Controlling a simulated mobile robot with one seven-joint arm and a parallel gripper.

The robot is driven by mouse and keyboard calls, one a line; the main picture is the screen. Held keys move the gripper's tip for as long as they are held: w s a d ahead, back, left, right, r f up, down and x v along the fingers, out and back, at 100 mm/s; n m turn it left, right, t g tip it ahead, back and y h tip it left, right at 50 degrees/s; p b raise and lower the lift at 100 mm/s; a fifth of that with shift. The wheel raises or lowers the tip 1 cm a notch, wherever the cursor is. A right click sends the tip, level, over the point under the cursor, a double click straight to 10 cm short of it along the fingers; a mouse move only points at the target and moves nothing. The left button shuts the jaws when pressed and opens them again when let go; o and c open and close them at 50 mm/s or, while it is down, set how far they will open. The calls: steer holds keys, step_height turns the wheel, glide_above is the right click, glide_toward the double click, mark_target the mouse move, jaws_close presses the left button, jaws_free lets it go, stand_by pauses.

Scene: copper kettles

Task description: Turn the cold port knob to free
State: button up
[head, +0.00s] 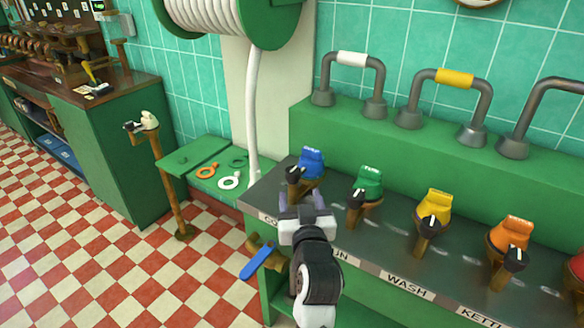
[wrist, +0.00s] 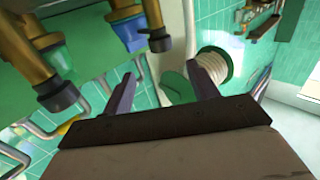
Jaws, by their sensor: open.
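The blue port (head: 311,162) stands at the left end of the grey counter, above a label that is mostly hidden and starts with C. Its dark knob (head: 294,173) with a small white mark sits on the front of it. The blue port also shows at the top of the wrist view (wrist: 127,35), with a dark knob (wrist: 160,40) beside it. My gripper (head: 300,198) is open and empty, just in front of and below the blue port. In the wrist view its two purple fingers (wrist: 165,82) are wide apart with nothing between them.
A green port (head: 369,182), a yellow port (head: 435,205) and an orange port (head: 511,235) stand to the right along the counter (head: 385,238). A blue-handled lever (head: 258,261) sticks out below its left end. A white hose (head: 252,110) hangs behind.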

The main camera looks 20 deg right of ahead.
mark_target(289, 167)
steer(key=p+x, duration=0.2)
steer(key=x, duration=1.1)
steer(key=shift+w+a+p, duration=0.1)
steer(key=shift+p, duration=0.25)
steer(key=c, duration=1)
steer(key=shift+f+n+y+b, duration=0.1)
steer(key=shift+n+y+b, duration=0.2)
steer(key=shift+y+b, duration=0.3)
steer(key=n+y+b, duration=0.1)
steer(key=y+b, duration=0.1)
steer(key=b, duration=0.1)
steer(key=shift+a+f+n, duration=0.1)
steer(key=shift+n, duration=0.2)
steer(key=n+y+b, duration=0.1)
steer(key=y, duration=0.1)
steer(key=n+y+b, duration=0.1)
steer(key=b, duration=0.1)
steer(key=n+y+b, duration=0.1)
steer(key=y, duration=0.1)
steer(key=shift+a+y+b, duration=0.3)
steer(key=shift+a+b, duration=0.05)
steer(key=shift+r+n, duration=0.25)
steer(key=shift+n, duration=0.05)
